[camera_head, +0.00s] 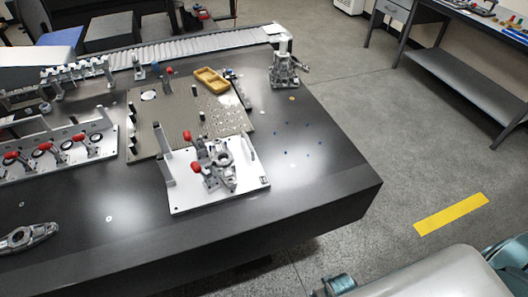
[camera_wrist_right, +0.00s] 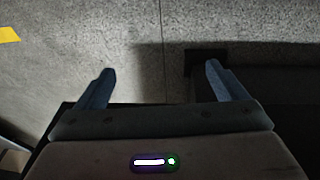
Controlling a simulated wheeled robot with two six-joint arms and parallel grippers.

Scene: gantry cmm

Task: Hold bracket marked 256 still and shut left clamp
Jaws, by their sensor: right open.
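A grey metal bracket (camera_head: 224,160) sits on a white fixture plate (camera_head: 205,204) near the table's front edge; no number is readable on it. Two clamps with red handles stand at its left side, one with its handle (camera_head: 187,136) farther back and one with its handle (camera_head: 196,168) nearer. I cannot tell whether either clamp is shut. My right gripper (camera_wrist_right: 160,70) is open and empty in the right wrist view, pointing at the floor away from the bracket. My left gripper is not in view.
Another metal part (camera_head: 28,238) lies at the table's front left. A fixture with several red-handled clamps (camera_head: 60,165) is behind it. A perforated plate (camera_head: 165,150) with a yellow tray (camera_head: 211,80) lies behind the white plate. The dark table's right side (camera_head: 325,180) is clear.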

